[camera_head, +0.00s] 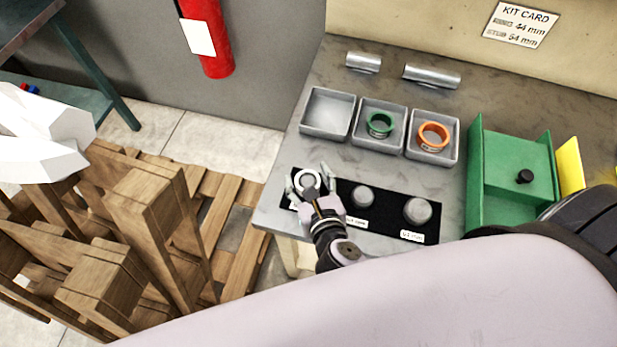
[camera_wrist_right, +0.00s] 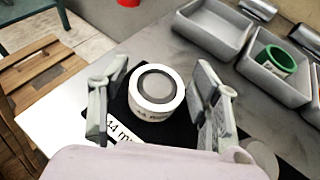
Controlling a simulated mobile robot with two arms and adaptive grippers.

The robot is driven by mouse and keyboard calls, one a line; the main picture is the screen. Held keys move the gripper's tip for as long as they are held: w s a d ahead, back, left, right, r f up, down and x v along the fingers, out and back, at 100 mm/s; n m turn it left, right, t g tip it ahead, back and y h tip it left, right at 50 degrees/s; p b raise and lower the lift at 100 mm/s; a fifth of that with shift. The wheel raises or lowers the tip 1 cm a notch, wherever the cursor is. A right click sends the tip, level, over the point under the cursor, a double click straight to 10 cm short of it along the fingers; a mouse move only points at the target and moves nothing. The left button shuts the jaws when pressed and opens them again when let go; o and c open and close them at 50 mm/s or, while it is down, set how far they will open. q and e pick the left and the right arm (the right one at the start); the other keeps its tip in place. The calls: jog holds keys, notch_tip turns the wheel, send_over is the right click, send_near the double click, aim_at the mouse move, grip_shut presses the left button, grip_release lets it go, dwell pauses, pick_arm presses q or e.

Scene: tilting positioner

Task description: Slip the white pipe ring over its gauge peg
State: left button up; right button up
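The white pipe ring (camera_head: 301,178) stands on the black strip (camera_head: 385,222) at the table's front left. In the right wrist view the white ring (camera_wrist_right: 158,107) sits around a grey gauge peg (camera_wrist_right: 157,85), whose round top shows inside it. The ring looks upright; how far down it sits is hard to tell. A label before it reads 44 mm. My right gripper (camera_head: 309,178) is open around the ring. In the right wrist view its fingers (camera_wrist_right: 157,95) stand one on each side with visible gaps. My left gripper is not in view.
Two more grey pegs (camera_head: 363,196) (camera_head: 418,211) stand on the strip. Behind are an empty grey tray (camera_head: 327,133), a tray with a green ring (camera_head: 379,124) and one with an orange ring (camera_head: 433,136). A green fixture (camera_head: 510,175) stands to the right.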

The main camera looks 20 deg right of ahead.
jog(key=shift+o, duration=0.9)
jog(key=v, duration=1.2)
jog(key=shift+s, duration=0.1)
jog(key=shift+f, duration=0.1)
